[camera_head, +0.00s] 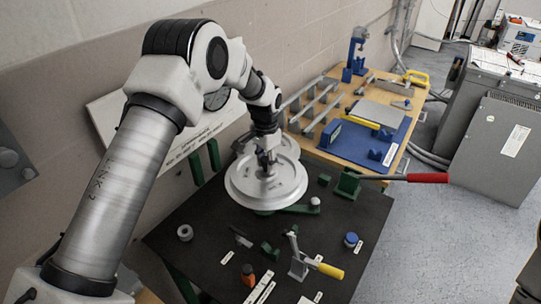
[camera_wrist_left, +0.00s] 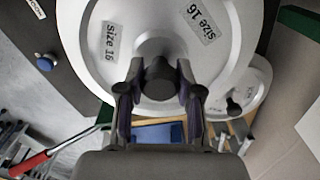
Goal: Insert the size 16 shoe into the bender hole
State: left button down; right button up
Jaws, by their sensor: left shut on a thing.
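The size 16 shoe (camera_head: 247,196) is a large pale round disc with a raised hub, at the back of the black table. In the left wrist view the shoe (camera_wrist_left: 90,60) fills the upper middle and shows two "size 16" labels. My left gripper (camera_head: 267,160) comes down from above and is shut on the dark post at its centre; the fingers (camera_wrist_left: 158,88) flank that post. The green bender (camera_head: 348,183), with a long red-tipped handle, is to the right of the shoe. The bender hole is not visible, and I cannot tell whether the shoe is seated. My right gripper is not in view.
Another pale disc (camera_head: 287,147) stands close behind the shoe. The black table (camera_head: 200,243) carries a small lever tool with a yellow grip (camera_head: 330,270), a blue-capped piece (camera_head: 351,239) and a grey ring (camera_head: 185,232). A wooden bench (camera_head: 340,158) with tools adjoins behind.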

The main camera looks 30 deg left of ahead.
pick_arm(q)
jog(key=shift+s+f, duration=0.45)
jog(key=shift+f, duration=0.05)
jog(key=shift+s+a+f, duration=0.1)
jog(key=shift+a+f, duration=0.05)
jog(key=shift+a, duration=0.05)
jog(key=shift+d+p, duration=0.1)
jog(key=shift+p, duration=0.25)
notch_tip(320, 180, down, 5)
jog(key=b, duration=0.3)
jog(key=shift+f, duration=0.5)
